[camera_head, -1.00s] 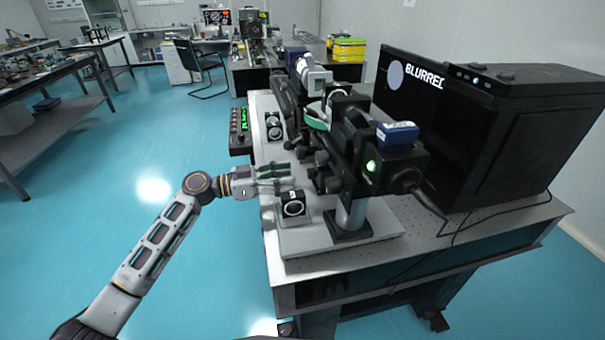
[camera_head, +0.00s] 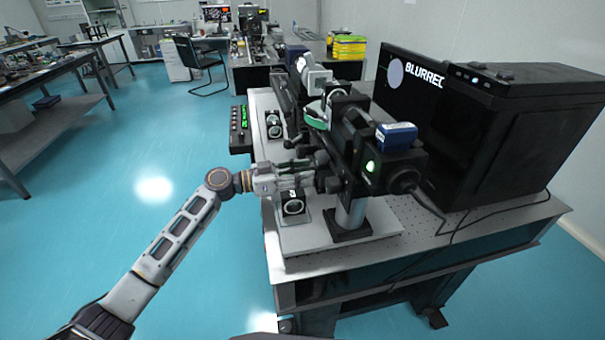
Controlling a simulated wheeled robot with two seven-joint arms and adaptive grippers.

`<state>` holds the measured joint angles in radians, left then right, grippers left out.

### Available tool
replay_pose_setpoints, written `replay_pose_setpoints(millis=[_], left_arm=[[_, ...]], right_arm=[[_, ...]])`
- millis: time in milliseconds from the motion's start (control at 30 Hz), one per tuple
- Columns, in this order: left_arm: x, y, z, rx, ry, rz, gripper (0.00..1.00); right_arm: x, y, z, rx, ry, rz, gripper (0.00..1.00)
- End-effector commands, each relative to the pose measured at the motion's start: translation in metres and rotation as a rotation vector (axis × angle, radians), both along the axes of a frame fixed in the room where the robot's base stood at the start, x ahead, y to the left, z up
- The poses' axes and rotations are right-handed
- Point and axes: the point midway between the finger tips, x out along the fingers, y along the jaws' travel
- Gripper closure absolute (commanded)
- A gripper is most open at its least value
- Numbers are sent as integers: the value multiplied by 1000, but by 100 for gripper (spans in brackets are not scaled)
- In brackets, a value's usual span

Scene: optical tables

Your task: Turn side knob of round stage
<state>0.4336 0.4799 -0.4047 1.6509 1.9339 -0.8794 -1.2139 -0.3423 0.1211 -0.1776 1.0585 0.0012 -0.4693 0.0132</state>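A black optical instrument (camera_head: 352,150) stands on a post on the table, with several dark knobs on its left side. One side knob (camera_head: 321,158) sits close to the tips of my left gripper (camera_head: 314,172). The round stage itself is hard to make out among the dark parts. My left gripper comes in from the left, with its fingers apart at the instrument's side, among the knobs. Whether a finger touches a knob cannot be told. My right gripper is out of view.
A small black mount with a round lens (camera_head: 293,207) stands on the light base plate (camera_head: 300,237) just below my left gripper. A black controller with green digits (camera_head: 239,130) is at the table's left edge. A large black box (camera_head: 490,130) is at the right.

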Motion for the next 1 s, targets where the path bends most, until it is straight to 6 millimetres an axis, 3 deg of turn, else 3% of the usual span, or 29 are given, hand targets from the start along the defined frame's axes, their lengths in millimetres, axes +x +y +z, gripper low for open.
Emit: replay_pose_setpoints(millis=[33,233,533,1000], left_arm=[[0,0,0,0,0,0,74],[0,0,0,0,0,0,97],[0,0,0,-15,42,0,97],[1,0,0,-78,233,2,97]], right_arm=[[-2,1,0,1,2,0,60],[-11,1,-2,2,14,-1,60],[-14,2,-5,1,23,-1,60],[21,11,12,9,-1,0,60]])
